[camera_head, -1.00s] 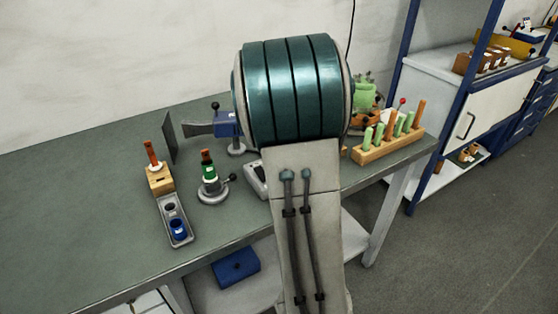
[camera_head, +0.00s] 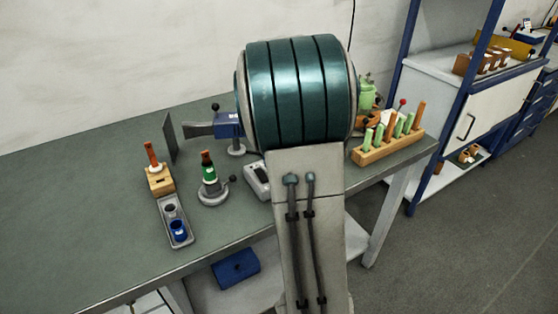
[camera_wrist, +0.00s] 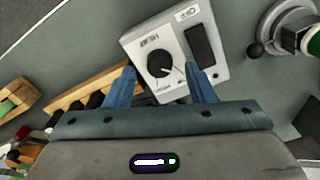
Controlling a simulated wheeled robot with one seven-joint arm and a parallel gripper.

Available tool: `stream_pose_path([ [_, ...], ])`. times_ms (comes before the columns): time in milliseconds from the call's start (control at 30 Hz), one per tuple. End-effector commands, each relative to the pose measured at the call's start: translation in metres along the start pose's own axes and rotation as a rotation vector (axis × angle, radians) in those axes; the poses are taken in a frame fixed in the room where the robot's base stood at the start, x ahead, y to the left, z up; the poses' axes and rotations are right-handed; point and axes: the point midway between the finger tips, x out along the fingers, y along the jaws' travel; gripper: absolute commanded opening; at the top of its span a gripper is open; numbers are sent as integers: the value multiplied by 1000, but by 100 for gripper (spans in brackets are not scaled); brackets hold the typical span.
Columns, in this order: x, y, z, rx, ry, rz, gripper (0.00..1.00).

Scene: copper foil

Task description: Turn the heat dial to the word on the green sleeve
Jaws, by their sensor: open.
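The heat dial (camera_wrist: 160,64) is a black round knob on a light grey control box (camera_wrist: 133,47), which also has a dark rectangular window. In the head view the box (camera_head: 254,178) is partly hidden behind my arm. My gripper (camera_wrist: 163,70) is open, its two blue fingers reaching over the box on either side of the knob, apart from it. The green sleeve (camera_head: 209,174) is around a dark upright piece on a round grey stand; its word is too small to read.
A wooden rack (camera_head: 376,153) with green and orange handles stands right of my arm. A grey tray (camera_head: 164,214) with cups and a wooden block (camera_head: 160,181) are at the left. A blue vise (camera_head: 228,125) is behind. The bench's left part is clear.

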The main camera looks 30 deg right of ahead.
Motion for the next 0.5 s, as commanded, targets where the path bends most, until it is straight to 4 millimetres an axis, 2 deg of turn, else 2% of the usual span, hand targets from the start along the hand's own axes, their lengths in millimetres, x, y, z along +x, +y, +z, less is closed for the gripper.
stream_pose_path([
  [33, -13, 0, -1, 0, 7, -1, 50],
  [300, -75, 0, -1, -1, 6, 0, 50],
  [500, -108, 0, -1, 0, 5, 1, 50],
])
